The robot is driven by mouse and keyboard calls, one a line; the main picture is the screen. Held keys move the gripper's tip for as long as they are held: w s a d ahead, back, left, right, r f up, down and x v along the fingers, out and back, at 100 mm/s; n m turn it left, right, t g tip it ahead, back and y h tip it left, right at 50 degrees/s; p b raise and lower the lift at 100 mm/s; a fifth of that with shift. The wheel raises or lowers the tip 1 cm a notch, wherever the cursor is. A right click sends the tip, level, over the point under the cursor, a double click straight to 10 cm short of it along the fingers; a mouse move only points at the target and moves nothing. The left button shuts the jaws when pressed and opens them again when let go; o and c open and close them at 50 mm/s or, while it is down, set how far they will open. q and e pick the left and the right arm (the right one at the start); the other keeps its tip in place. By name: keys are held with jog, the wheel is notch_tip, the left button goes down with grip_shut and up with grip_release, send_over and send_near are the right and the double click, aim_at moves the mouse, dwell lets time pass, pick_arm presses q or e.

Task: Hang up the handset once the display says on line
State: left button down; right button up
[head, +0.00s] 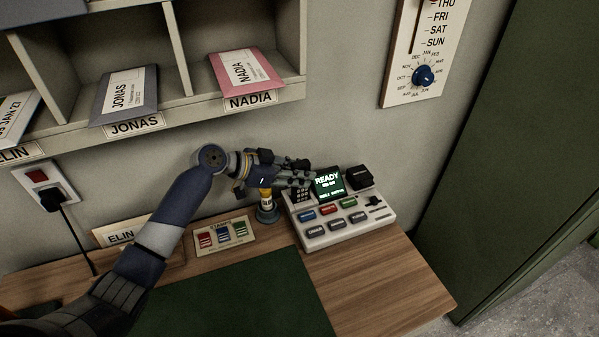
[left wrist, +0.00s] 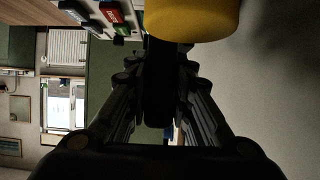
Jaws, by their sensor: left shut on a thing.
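The desk phone console (head: 340,226) stands on the wooden desk by the wall. Its lit green display (head: 328,184) reads READY, with smaller lines below that I cannot read surely. My left gripper (head: 300,176) is at the console's left side, over the keypad (head: 302,194). It is shut on a dark, long thing that looks like the handset (left wrist: 160,88), seen between the fingers in the left wrist view. The fingers hide most of it in the head view, and I cannot tell whether it touches the console. My right gripper is not in view.
A yellow-topped thing with a grey round base (head: 268,214) stands just below my left gripper. A stamp card (head: 223,235) and a green mat (head: 240,298) lie nearby. Letter shelves (head: 205,104) hang above. A dark block (head: 360,178) is right of the display.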

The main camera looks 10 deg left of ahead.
pick_arm(q)
jog(key=shift+f, duration=0.1)
jog(key=c, duration=1.7)
grip_release()
jog(key=shift+o, duration=1.4)
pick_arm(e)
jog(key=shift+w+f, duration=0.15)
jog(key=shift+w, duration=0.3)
